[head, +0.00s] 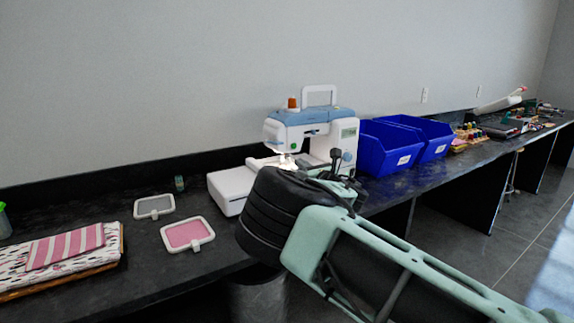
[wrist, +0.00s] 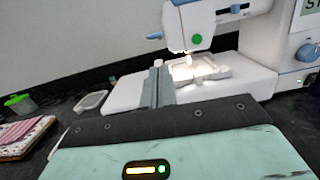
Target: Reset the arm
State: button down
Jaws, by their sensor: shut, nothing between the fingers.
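My arm (head: 375,265) reaches up from the lower right in the head view, its dark joint in front of the sewing machine's base. In the wrist view my gripper (wrist: 158,67) shows as grey fingers closed together, with nothing between them. The fingers point toward the white and blue sewing machine (head: 310,125). The machine's lit needle area also shows in the wrist view (wrist: 186,62), just right of the fingertips. I cannot tell the gap between fingers and machine. In the head view the fingers are mostly hidden by the arm.
On the black bench (head: 110,200), a pink-filled frame (head: 187,234), a grey-filled frame (head: 154,206) and folded fabric (head: 65,255) lie at left. Blue bins (head: 385,148) stand right of the machine. A green-lidded container (wrist: 18,103) is at the far left. Open floor lies at right.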

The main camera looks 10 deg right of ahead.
jog(key=s+d+f+m+g+h+p, duration=0.1)
jog(key=s+d+f+m+g+h, duration=0.25)
jog(key=m, duration=0.65)
jog(key=s+d+f+m+g+h+p, duration=0.1)
jog(key=s+d+f+m+g+h, duration=0.25)
jog(key=m, duration=0.55)
jog(key=s+a+r+m+g+y+p, duration=0.1)
jog(key=s+a+r+m+g+y, duration=0.3)
jog(key=s+a, duration=0.6)
jog(key=s+a+m+g+h+p, duration=0.1)
jog(key=s+a+m+g+p, duration=0.3)
jog(key=s, duration=1.1)
jog(key=s+a+r+m+g, duration=0.1)
jog(key=s+r+m, duration=0.1)
jog(key=s, duration=0.9)
jog(key=s+a+r+m+g+h+b, duration=0.1)
jog(key=s+r, duration=0.3)
jog(key=s, duration=0.7)
jog(key=shift+s+a+m+g, duration=0.15)
jog(key=shift+m+g, duration=0.55)
